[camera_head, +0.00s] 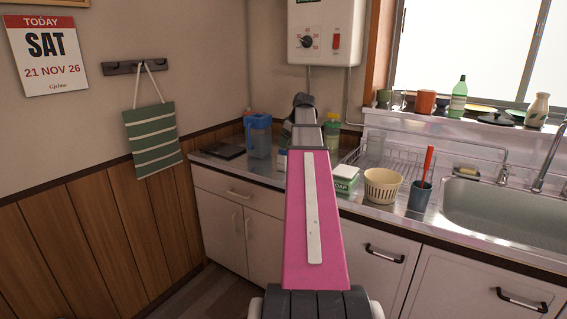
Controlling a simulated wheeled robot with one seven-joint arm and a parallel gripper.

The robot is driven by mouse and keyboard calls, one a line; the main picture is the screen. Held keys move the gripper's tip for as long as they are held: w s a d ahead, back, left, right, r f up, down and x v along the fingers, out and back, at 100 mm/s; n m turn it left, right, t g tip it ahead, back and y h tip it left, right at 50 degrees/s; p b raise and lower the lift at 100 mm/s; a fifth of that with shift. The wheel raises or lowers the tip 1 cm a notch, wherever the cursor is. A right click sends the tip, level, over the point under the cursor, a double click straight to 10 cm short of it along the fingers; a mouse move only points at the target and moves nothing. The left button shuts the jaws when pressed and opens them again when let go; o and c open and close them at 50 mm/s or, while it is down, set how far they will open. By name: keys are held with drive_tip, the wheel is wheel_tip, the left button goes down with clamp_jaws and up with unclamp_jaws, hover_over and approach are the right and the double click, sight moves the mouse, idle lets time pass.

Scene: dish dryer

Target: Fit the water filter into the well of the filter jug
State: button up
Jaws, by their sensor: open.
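A blue, see-through jug (258,136) with a handle stands upright on the steel counter, left of my arm; it looks like the filter jug. Its well cannot be made out from here. A small white and blue item (282,160) sits on the counter right of the jug, partly behind my arm; it may be the water filter, but I cannot tell.
A dark flat board (217,150) lies left of the jug.

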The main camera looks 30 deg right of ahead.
sight(283, 151)
drive_tip(key=shift+x, duration=2.95)
drive_tip(key=shift+a+r, duration=0.1)
drive_tip(key=shift+a, duration=0.1)
drive_tip(key=c, duration=1.1)
drive_tip(key=shift+c, duration=0.2)
